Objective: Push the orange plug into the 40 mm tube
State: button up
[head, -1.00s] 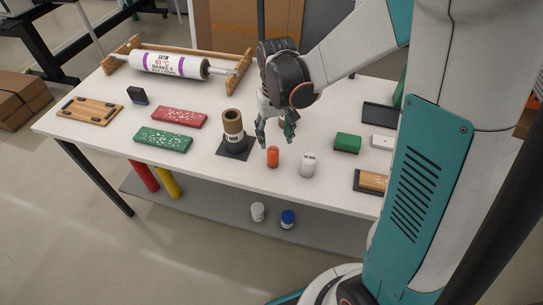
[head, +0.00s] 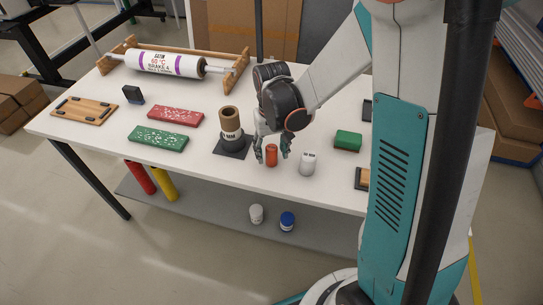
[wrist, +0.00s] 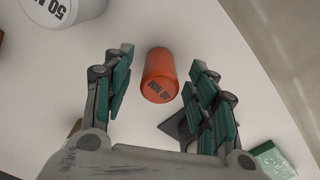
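The orange plug (head: 271,156) stands upright on the white table; in the wrist view the orange plug (wrist: 159,77) shows dark lettering partly readable as "MM". My gripper (head: 272,152) is open and low over the table, its fingers to either side of the plug. In the wrist view my gripper (wrist: 158,92) has a finger left and right of the plug, with gaps on both sides. The brown tube (head: 230,122), with a label ending in "MM", stands upright on a dark square base (head: 234,147) to the left of the plug.
A white plug (head: 308,163), marked 50 in the wrist view (wrist: 62,8), stands close right of the orange one. A green block (head: 348,140) lies farther right. Green (head: 158,138) and red (head: 175,115) stencil plates lie left of the tube. The table's front edge is near.

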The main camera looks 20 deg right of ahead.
jog(key=c, duration=0.9)
jog(key=shift+c, duration=0.3)
